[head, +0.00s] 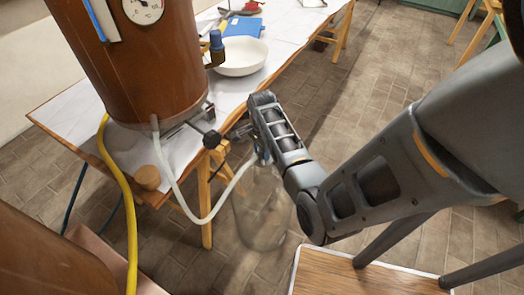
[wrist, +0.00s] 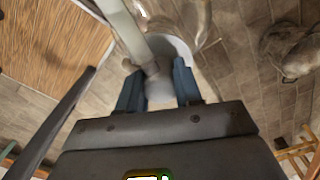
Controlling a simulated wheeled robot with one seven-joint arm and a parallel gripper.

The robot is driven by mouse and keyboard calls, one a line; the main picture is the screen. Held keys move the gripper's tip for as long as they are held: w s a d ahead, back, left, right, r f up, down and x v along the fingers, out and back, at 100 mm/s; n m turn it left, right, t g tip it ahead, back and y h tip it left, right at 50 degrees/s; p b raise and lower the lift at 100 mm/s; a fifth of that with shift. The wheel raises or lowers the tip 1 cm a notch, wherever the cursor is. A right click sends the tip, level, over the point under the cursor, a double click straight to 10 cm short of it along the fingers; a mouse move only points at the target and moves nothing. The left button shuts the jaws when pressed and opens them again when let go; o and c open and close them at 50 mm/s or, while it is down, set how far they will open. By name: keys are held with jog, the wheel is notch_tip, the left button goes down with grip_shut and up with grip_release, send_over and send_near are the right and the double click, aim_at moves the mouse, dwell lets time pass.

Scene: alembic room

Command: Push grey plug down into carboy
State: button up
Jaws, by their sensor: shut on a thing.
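The clear glass carboy (head: 262,212) stands on the tiled floor beside the table, in the middle of the head view. My gripper (head: 262,157) is over its neck, at the end of my arm, which reaches in from the right. In the wrist view my gripper (wrist: 158,90) has its two blue fingers closed on the pale grey plug (wrist: 158,93). A white hose (head: 193,215) runs from the copper vessel to the plug. The hose also shows in the wrist view (wrist: 124,25). The carboy's mouth is hidden, so I cannot tell how deep the plug sits.
A copper vessel (head: 150,70) stands on the white-covered table (head: 290,35), with a white bowl (head: 242,56) and a cork (head: 147,177) on it. A yellow hose (head: 117,175) hangs at left. A wooden-topped stool (head: 345,275) is at the front.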

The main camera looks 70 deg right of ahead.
jog(key=shift+f, duration=0.25)
jog(key=shift+f+b, duration=0.65)
jog(key=shift+f, duration=0.2)
jog(key=shift+f+b, duration=0.65)
jog(key=shift+f, duration=1.05)
dwell(3.2)
jog(key=o, duration=1.1)
jog(key=shift+r, duration=0.1)
